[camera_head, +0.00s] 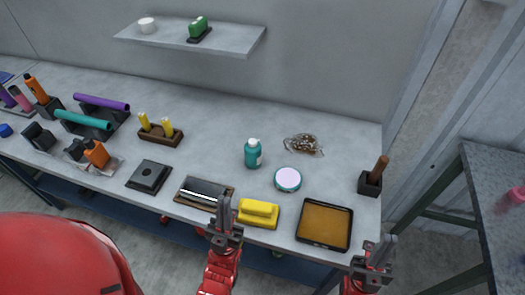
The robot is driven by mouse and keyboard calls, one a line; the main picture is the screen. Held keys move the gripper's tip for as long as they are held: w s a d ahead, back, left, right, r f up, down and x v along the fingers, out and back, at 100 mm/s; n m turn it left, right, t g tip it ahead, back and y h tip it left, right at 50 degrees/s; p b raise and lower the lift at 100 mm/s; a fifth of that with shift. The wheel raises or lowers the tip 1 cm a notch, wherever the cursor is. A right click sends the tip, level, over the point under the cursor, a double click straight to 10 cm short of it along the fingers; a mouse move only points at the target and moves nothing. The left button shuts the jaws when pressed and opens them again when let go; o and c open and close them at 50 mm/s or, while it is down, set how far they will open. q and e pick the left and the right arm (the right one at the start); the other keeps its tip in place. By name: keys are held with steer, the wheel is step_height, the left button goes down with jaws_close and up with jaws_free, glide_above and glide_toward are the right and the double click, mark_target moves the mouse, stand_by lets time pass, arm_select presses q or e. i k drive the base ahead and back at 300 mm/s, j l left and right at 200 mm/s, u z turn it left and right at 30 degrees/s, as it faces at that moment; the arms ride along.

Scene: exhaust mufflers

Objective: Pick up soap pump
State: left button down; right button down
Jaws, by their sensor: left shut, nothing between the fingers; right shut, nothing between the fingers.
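The soap pump looks to be the teal bottle with a white top (252,154), standing upright on the grey table, right of the table's middle. My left gripper (223,205) is shut and empty at the table's front edge, in front of the bottle and a little to its left. My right gripper (378,248) is shut and empty off the table's front right corner, to the right of and well in front of the bottle. Neither gripper touches the bottle.
A round teal tin (287,179) stands right of the bottle, with a wire basket (304,145) behind. A shelf (190,38) hangs above. Table behind the bottle is clear.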

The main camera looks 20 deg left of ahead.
mark_target(254, 156)
steer(key=k+j+u, duration=0.15)
steer(key=j+u, duration=0.85)
steer(key=j, duration=0.25)
steer(key=k, duration=0.05)
